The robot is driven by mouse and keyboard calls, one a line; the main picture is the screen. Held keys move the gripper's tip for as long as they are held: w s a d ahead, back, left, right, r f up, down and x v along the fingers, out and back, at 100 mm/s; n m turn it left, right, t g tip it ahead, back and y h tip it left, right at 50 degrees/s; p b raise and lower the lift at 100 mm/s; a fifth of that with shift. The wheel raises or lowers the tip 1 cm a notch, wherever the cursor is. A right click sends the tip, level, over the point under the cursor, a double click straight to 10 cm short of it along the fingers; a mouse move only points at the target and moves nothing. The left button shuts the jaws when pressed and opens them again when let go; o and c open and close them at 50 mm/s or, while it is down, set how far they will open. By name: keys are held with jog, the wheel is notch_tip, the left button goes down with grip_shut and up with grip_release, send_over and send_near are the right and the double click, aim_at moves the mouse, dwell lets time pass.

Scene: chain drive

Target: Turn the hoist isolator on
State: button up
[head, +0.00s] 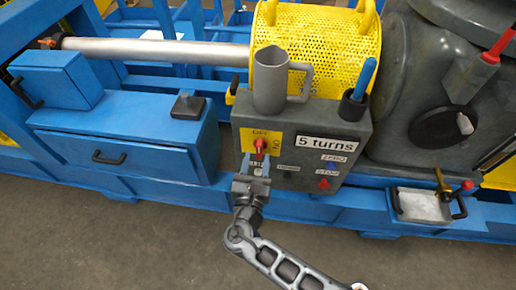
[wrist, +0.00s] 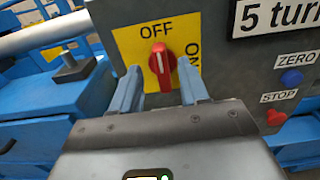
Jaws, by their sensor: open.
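The hoist isolator is a red rotary knob (wrist: 163,66) on a yellow plate (wrist: 126,42) marked OFF at the top and ON at the right. Its white line points up at OFF. In the head view the knob (head: 260,145) sits on the front of a grey control box (head: 222,120). My gripper (wrist: 160,74) is open, with one blue finger to the left of the knob and one to the right. Gaps show between the fingers and the knob, and I cannot tell how deep the fingertips reach. In the head view my gripper (head: 254,160) is right at the knob.
The box also has a "5 turns" label (head: 325,143), a blue ZERO button (wrist: 291,77) and a red STOP button (wrist: 276,117). A grey jug (head: 270,85) and a dark holder (head: 353,106) stand on top. A blue drawer unit (head: 125,145) is at left.

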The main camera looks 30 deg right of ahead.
aim_at(259, 150)
jog(key=shift+x, duration=1.95)
jog(key=shift+c, duration=0.3)
grip_shut()
